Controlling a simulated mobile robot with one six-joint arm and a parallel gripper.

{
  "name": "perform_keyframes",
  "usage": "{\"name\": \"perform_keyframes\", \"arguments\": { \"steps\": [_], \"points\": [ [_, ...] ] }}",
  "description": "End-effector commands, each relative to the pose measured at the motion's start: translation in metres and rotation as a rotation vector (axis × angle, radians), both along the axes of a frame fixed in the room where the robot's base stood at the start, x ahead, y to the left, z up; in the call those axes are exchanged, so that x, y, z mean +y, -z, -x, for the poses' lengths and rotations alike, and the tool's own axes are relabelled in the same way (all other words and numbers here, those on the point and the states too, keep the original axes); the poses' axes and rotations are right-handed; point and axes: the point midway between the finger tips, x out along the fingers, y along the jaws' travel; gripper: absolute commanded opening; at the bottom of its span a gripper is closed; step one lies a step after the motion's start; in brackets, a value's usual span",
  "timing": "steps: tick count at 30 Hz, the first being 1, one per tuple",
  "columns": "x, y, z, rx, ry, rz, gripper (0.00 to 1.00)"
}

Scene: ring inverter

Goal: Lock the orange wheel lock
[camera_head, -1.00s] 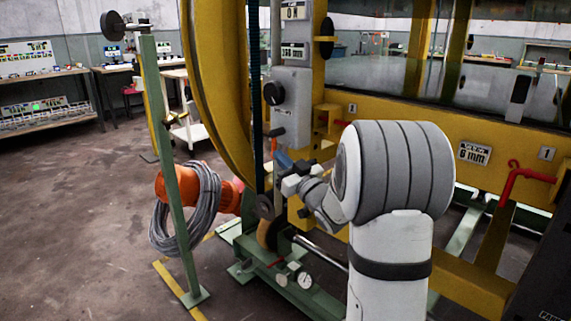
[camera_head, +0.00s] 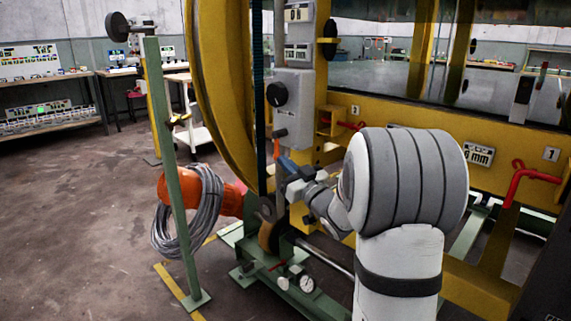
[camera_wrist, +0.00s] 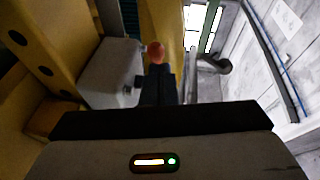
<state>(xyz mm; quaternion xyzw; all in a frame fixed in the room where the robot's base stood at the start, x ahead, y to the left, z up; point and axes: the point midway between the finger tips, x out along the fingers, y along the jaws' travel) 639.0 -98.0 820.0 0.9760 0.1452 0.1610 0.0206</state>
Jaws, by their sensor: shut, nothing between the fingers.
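The orange wheel lock shows as a small orange lever (camera_head: 276,147) just below the grey control box, beside the yellow wheel (camera_head: 222,90). In the wrist view its rounded orange-red end (camera_wrist: 155,52) sits just beyond my fingertips. My gripper (camera_head: 284,161) is shut and empty, its dark bluish fingers pointing up at the lever from below right. In the wrist view the closed fingers (camera_wrist: 157,72) overlap the lower edge of the orange end. I cannot tell whether they touch it. The rest of the lever is hidden behind the fingers.
The grey control box (camera_head: 293,98) with a black knob stands close above my gripper. A green post (camera_head: 172,170) and a grey cable coil (camera_head: 188,215) are at left. Dial gauges (camera_head: 305,283) sit low in front. A red handle (camera_head: 520,180) is at right. Open floor lies at far left.

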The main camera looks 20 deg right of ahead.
Motion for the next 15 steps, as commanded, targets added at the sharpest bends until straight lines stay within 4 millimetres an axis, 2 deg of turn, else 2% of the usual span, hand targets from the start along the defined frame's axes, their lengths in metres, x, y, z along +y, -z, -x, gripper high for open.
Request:
{"name": "perform_keyframes", "arguments": {
  "steps": [3, 9, 15],
  "points": [
    [-0.006, 0.001, 0.019, -0.006, 0.001, 0.0, 0.0],
    [-0.015, 0.035, 0.05, -0.003, 0.001, -0.004, 0.0],
    [-0.021, 0.06, 0.072, -0.006, 0.0, -0.002, 0.0]
  ]
}}
